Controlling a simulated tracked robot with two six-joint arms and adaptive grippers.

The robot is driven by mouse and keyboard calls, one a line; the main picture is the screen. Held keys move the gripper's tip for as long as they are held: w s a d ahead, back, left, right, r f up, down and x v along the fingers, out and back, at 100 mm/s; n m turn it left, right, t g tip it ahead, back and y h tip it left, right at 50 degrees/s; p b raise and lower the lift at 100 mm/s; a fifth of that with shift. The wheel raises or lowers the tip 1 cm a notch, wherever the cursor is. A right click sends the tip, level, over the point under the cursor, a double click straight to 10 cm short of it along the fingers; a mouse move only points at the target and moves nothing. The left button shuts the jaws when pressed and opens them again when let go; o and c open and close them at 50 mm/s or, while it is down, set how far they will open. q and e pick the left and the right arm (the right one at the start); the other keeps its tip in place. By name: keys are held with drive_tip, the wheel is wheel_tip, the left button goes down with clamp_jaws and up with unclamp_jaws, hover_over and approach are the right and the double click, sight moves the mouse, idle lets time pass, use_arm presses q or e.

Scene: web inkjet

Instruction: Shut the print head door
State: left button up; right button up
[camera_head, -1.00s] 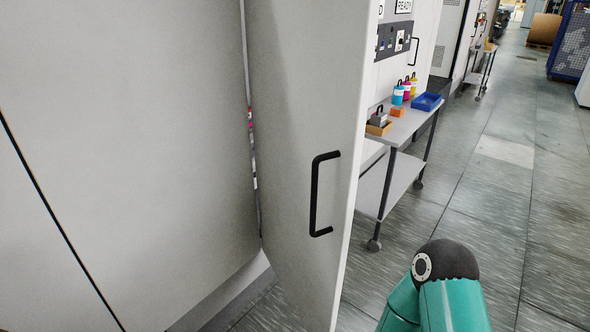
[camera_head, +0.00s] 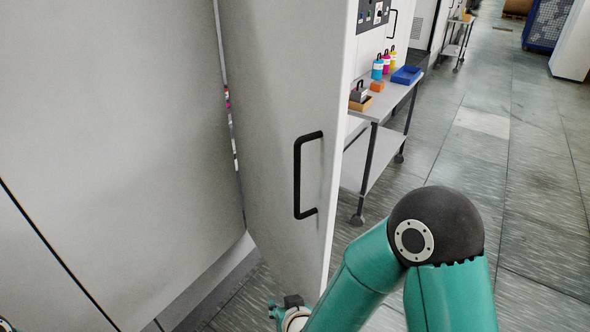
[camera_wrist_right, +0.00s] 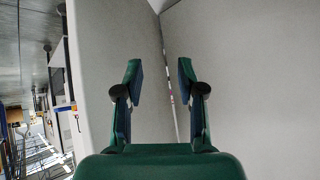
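The print head door (camera_head: 275,90) is a tall pale grey panel. It stands out at an angle from the pale machine front, with its free edge toward the right. A black bar handle (camera_head: 307,175) is on the face toward me. My right gripper (camera_head: 273,308) shows small and partly hidden at the foot of the door view, behind my teal arm. In the right wrist view, its fingers (camera_wrist_right: 160,82) are apart with nothing between them, in front of the door panel (camera_wrist_right: 115,75); contact cannot be told. My left gripper is not in view.
The machine front (camera_head: 110,120) fills the left. A narrow gap (camera_head: 231,125) with coloured parts shows between it and the door. A grey trolley (camera_head: 385,115) with bottles and a blue bin (camera_head: 406,75) stands beyond the door. The floor (camera_head: 520,150) at right is open.

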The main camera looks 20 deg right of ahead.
wheel_tip(320, 180, up, 16)
drive_tip(key=w+a+t+h, duration=0.1)
drive_tip(key=a+t+h, duration=0.15)
drive_tip(key=t, duration=0.25)
drive_tip(key=m+t+h, duration=0.3)
drive_tip(key=h, duration=0.2)
approach(297, 174)
drive_tip(key=p+x, duration=0.1)
drive_tip(key=x, duration=0.9)
drive_tip(key=shift+w+d, duration=0.15)
drive_tip(key=shift+w, duration=0.15)
clamp_jaws()
